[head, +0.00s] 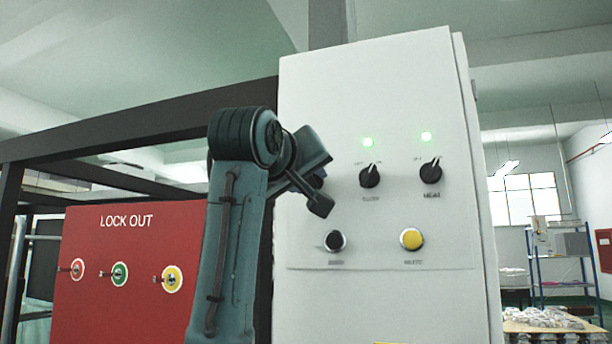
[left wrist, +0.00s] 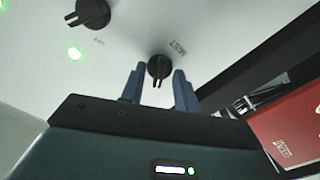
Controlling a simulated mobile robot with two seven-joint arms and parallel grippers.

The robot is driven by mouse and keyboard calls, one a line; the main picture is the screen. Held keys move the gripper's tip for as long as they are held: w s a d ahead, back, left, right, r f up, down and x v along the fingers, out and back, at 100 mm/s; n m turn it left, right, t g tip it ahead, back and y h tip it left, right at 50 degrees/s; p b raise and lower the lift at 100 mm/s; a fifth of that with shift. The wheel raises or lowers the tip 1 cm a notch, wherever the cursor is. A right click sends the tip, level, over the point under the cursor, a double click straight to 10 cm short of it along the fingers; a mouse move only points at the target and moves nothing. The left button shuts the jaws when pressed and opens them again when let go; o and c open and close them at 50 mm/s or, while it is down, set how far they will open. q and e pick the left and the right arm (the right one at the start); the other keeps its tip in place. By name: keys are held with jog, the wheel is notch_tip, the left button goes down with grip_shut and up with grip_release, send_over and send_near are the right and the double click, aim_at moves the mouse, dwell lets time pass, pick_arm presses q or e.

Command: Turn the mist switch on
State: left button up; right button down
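The mist switch (left wrist: 158,67) is a black rotary knob on the white panel, with its MIST label beside it in the left wrist view. My left gripper (left wrist: 158,88) is open, with one blue finger on each side of the knob and a visible gap to each. In the head view my left gripper (head: 313,190) is at the panel's left part and covers most of the mist switch. The indicator light of this switch is hidden in both views. My right gripper is not in view.
The white control panel (head: 400,90) has two more black knobs (head: 369,176) (head: 430,172) right of my gripper, each under a lit green light. Below are a black button (head: 336,241) and a yellow button (head: 411,239). A red LOCK OUT board (head: 125,250) stands left.

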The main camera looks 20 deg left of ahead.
pick_arm(q)
grip_shut()
dwell(0.4)
jog(key=m, duration=0.5)
jog(key=shift+m, duration=0.3)
jog(key=m, duration=0.4)
jog(key=shift+r, duration=0.1)
jog(key=shift+m, duration=1.3)
jog(key=shift+o, duration=0.3)
grip_release()
